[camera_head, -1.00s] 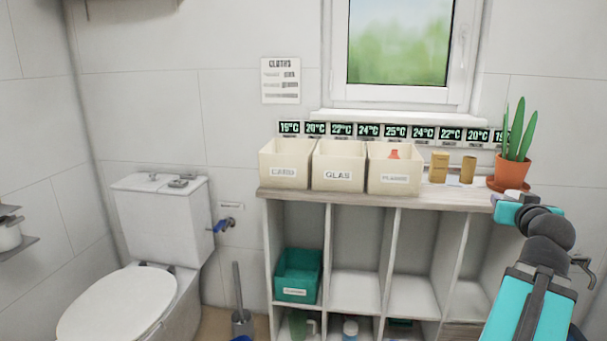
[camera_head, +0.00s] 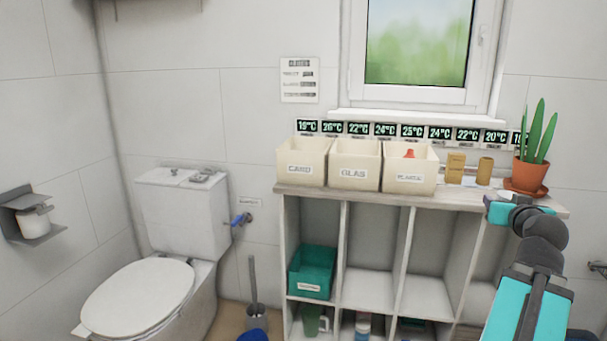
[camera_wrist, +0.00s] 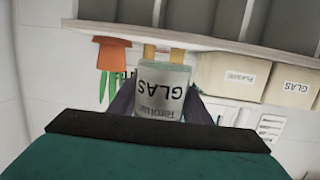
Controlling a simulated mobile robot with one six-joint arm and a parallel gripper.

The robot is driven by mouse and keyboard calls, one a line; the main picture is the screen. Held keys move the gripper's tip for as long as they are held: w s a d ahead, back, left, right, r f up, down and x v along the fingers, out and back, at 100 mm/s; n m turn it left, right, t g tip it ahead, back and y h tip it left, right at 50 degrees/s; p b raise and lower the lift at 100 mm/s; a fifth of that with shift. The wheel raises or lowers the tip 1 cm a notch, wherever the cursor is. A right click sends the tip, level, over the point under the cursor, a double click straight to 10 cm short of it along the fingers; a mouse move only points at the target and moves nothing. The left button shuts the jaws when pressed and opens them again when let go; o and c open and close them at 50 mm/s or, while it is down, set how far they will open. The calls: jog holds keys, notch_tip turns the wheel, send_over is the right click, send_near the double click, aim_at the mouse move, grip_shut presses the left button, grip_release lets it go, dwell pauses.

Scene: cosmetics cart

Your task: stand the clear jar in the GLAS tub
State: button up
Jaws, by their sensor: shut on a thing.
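The clear jar (camera_wrist: 160,92) is held in my gripper (camera_wrist: 160,108), its label reading GLAS upside down in the wrist view. My gripper is shut on the jar, with dark fingers on both sides of it. In the head view my arm is at the right, in front of the shelf, and the jar cannot be made out there. The GLAS tub (camera_head: 353,173) is a cream box in the middle of three on the shelf top, left of my arm. It also shows upside down in the wrist view (camera_wrist: 289,99).
The CARD tub (camera_head: 301,169) stands left of the GLAS tub, and the PLASTIC tub (camera_head: 409,178), with a red item inside, stands right. Two cardboard pieces (camera_head: 455,168) and a potted plant (camera_head: 529,172) stand further right. A toilet (camera_head: 151,297) is at the left.

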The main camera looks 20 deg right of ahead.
jog(key=w+a+f+n+t+y, duration=0.2)
jog(key=w+a+f+n+y, duration=0.15)
jog(key=w+a, duration=0.95)
jog(key=w+a+f+n+t+y, duration=0.1)
jog(key=w+a+f+n+y, duration=0.2)
jog(key=w+a, duration=1.05)
jog(key=w+a+f+n+y, duration=0.1)
jog(key=w+a+f+y, duration=0.2)
jog(key=a, duration=0.8)
jog(key=w+a+f+n, duration=0.1)
jog(key=w+a+f, duration=0.25)
jog(key=a, duration=0.85)
jog(key=w+a+f+n+y, duration=0.1)
jog(key=w+a+f+y, duration=0.2)
jog(key=a, duration=0.8)
notch_tip(320, 180, up, 21)
jog(key=w+d+m+t+h+p, duration=0.1)
jog(key=h+p, duration=0.1)
jog(key=p, duration=1.7)
jog(key=shift+w+d+r, duration=0.15)
jog(key=shift+d, duration=0.1)
jog(key=shift+a, duration=0.15)
